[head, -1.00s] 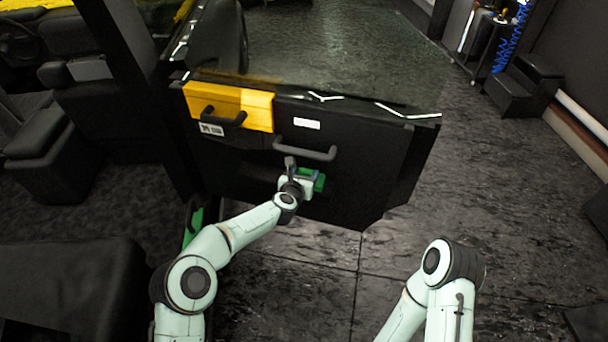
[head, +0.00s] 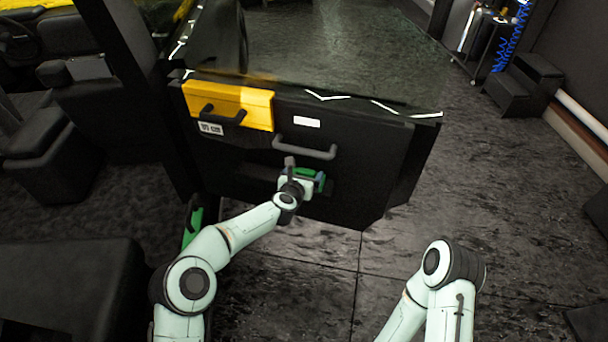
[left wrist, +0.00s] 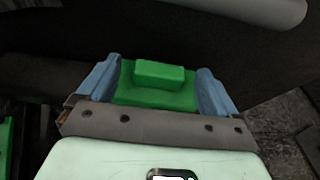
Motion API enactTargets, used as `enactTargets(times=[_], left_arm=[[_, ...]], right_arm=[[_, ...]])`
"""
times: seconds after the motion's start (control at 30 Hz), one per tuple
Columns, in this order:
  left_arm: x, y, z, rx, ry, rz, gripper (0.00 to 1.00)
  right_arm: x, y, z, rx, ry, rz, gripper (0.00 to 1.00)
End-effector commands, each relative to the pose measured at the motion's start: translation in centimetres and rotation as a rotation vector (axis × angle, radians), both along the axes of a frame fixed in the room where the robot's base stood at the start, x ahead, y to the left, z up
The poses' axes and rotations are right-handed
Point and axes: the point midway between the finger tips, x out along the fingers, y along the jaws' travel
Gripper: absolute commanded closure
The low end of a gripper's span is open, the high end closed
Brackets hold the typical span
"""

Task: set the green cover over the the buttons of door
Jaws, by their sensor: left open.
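The green cover (head: 303,171) is at the black door's inner face (head: 365,170), below the grey pull handle (head: 305,150). In the left wrist view the cover (left wrist: 153,84) is a flat green plate with a raised block, lying between the two blue fingertips. My left gripper (head: 303,177) is open around the cover, one finger close to each side. Whether the cover rests fully against the door is not clear. The door's buttons are not distinguishable; any behind the cover are hidden. My right gripper is out of view; only its arm shows at lower right.
A yellow panel (head: 258,107) with a dark handle is on the door's upper left. Another green piece (head: 193,227) is low at the left. Black seats (head: 85,110) fill the far left. Black steps (head: 523,83) stand at upper right.

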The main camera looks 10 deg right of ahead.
Motion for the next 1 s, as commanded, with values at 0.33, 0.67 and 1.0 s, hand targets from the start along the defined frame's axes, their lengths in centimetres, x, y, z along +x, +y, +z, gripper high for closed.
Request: enactTargets(times=[0.33,0.67,1.0], left_arm=[[-1.3,0.8,0.5,0.001,0.001,0.001,0.07],[-6.1,2.9,2.8,0.002,0.0,0.001,0.07],[-10.5,4.8,4.8,0.001,-0.001,0.001,0.07]], right_arm=[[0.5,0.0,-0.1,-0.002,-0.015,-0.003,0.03],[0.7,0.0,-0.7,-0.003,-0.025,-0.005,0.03],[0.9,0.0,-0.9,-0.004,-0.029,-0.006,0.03]])
